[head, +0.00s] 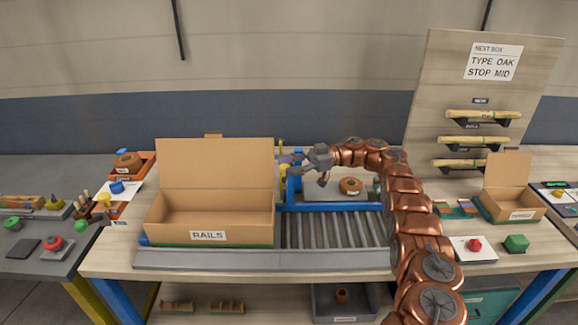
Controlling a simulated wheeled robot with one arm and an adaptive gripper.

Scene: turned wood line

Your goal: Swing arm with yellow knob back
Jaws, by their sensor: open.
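My gripper (304,169) is open and empty at the end of my copper-coloured arm, above the back edge of the roller conveyor (335,229). A blue post (293,186) stands at the back of the conveyor, just right of the open carton. A small yellow part (281,147) shows near the top of that post, at the left of my gripper's fingers. It may be the yellow knob, but it is too small to be sure. The swing arm itself is not clearly distinguishable, and my gripper partly covers this spot. I cannot tell whether gripper and post touch.
An open carton marked RAILS (207,217) stands on the left of the conveyor. A brown ring (351,185) lies behind the rollers. A small open carton (512,200), a red button (475,245) and a green block (516,243) are at right. A tall board (425,110) holds turned pieces.

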